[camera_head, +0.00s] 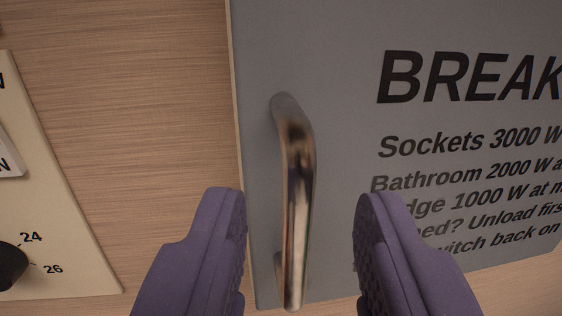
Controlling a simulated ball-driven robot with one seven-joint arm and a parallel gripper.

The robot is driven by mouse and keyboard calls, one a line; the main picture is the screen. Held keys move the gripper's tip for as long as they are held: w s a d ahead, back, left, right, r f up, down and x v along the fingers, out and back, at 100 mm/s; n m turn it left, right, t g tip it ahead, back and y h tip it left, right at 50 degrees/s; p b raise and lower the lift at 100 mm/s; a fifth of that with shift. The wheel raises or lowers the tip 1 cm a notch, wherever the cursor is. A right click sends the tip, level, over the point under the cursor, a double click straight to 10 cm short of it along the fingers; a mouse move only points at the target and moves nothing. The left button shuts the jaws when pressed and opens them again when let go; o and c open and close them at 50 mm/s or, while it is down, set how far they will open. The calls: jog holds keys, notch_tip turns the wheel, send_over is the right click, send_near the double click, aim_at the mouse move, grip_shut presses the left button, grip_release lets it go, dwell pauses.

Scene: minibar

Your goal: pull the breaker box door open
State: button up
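The breaker box door (340,40) is a grey panel with black lettering that fills the right half of the view. A shiny metal bar handle (297,170) stands upright near its left edge. My gripper (302,215) is open, with one purple finger to the left of the handle and the other to the right. Clear gaps show between both fingers and the bar in the picture. The right finger hides part of the lettering. How far the fingertips reach in depth around the bar is hard to tell. The door looks closed against the wall.
A wood-grain wall (140,90) lies left of the door. At the far left is a cream panel (60,200) with a black knob (10,265) and numbers, and a pale switch plate (5,155) above the knob. A strip of wall shows below the door.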

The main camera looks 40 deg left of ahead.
jog(key=shift+w+a, duration=0.5)
jog(key=shift+c, duration=0.2)
grip_shut()
jog(key=shift+d, duration=0.15)
